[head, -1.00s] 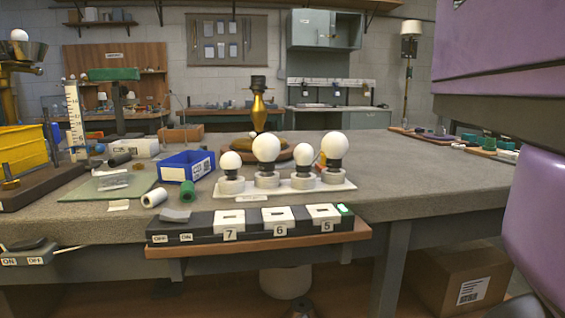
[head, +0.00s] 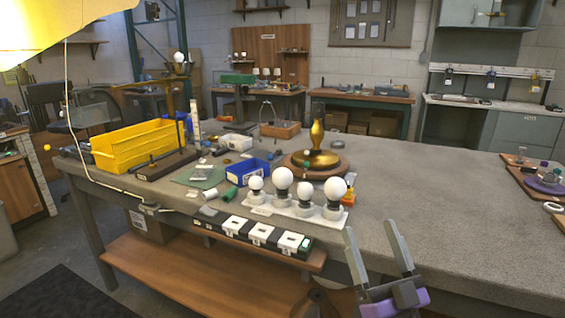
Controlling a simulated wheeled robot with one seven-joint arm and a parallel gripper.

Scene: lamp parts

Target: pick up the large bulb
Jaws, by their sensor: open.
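Several white round bulbs stand upright in light holders on a white tray (head: 262,209) near the table's front edge. Two look larger: one large bulb (head: 283,178) is second from the left, and another large bulb (head: 335,189) is at the right end. Two small bulbs, one at the left end (head: 256,183) and one third from the left (head: 305,188), stand beside them. My gripper (head: 372,228) is at the lower right of the head view, fingers pointing up in the picture, open and empty. It is apart from the bulbs, to the right of the tray.
A numbered switch strip (head: 249,241) lies in front of the tray. A gold lamp base (head: 317,150) on a round wooden board stands behind it. A blue bin (head: 246,173) and yellow bin (head: 140,146) are left.

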